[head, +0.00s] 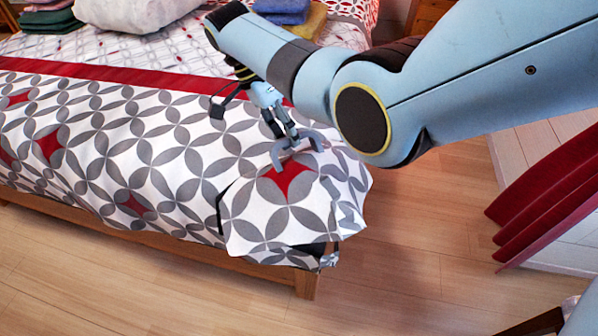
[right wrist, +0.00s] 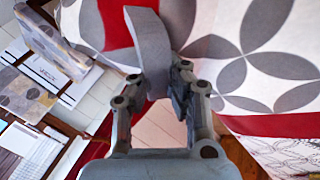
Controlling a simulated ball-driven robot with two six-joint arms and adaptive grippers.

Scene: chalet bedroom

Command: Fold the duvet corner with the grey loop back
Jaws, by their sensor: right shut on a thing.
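The duvet (head: 95,165) is white with grey leaf rings and red patches, and it covers the near part of the bed. Its corner (head: 255,225) hangs at the bed's near right corner, bulged and creased, with dark gaps beneath. The grey loop (head: 307,134) stands up as a small arch beside a red patch. My right gripper (head: 288,134) is shut on the loop from above. In the right wrist view the loop (right wrist: 150,38) is a thick grey band rising between the fingers (right wrist: 168,92), with duvet cloth behind it. My left gripper is not in view.
The wooden bed frame (head: 235,264) shows below the duvet. Dark red fabric (head: 550,190) hangs at the right. The wooden floor (head: 425,235) is clear in front and right of the bed.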

